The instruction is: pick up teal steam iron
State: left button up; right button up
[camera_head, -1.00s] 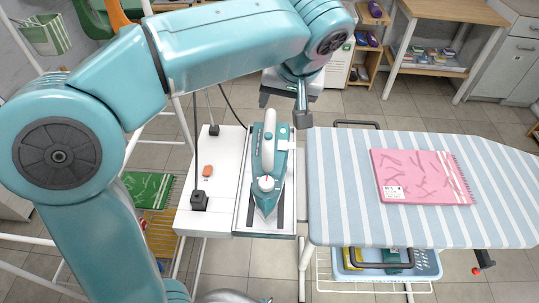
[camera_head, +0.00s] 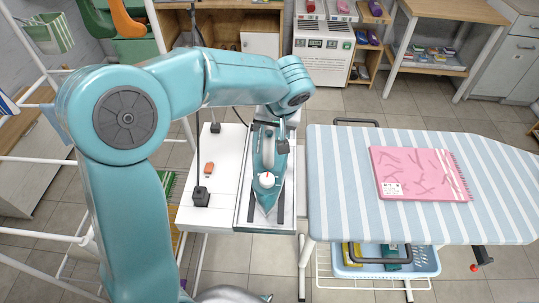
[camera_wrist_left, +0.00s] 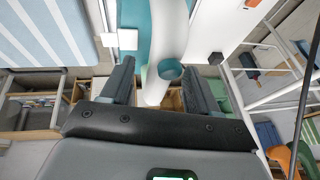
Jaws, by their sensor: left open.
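The teal steam iron (camera_head: 264,190) lies on the grey rest plate of a white stand, its pointed tip toward the bottom of the head view. It has a white handle and a dial with a red mark. My left gripper (camera_head: 272,138) is at the iron's rear end, partly hidden by its own arm. In the left wrist view the two dark fingers of the left gripper (camera_wrist_left: 161,85) are apart, with the iron's white handle (camera_wrist_left: 172,40) showing between them. I cannot tell whether the fingers touch it. My right gripper is not in view.
The white stand (camera_head: 207,170) also holds an orange-red item (camera_head: 209,168) and black plugs with a cord. A striped ironing board (camera_head: 340,190) with a folded pink cloth (camera_head: 420,174) stands to the right. A blue basket (camera_head: 425,262) sits below it. A white rack stands left.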

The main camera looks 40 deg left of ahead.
pick_arm(q)
jog(key=shift+w+a+f, duration=0.1)
jog(key=c, duration=0.5)
grip_shut()
jog(key=shift+r, duration=0.2)
jog(key=shift+w+r, duration=0.1)
jog(key=shift+r, duration=0.4)
notch_tip(320, 180, up, 19)
jog(key=p, duration=0.2)
jog(key=shift+f, duration=0.1)
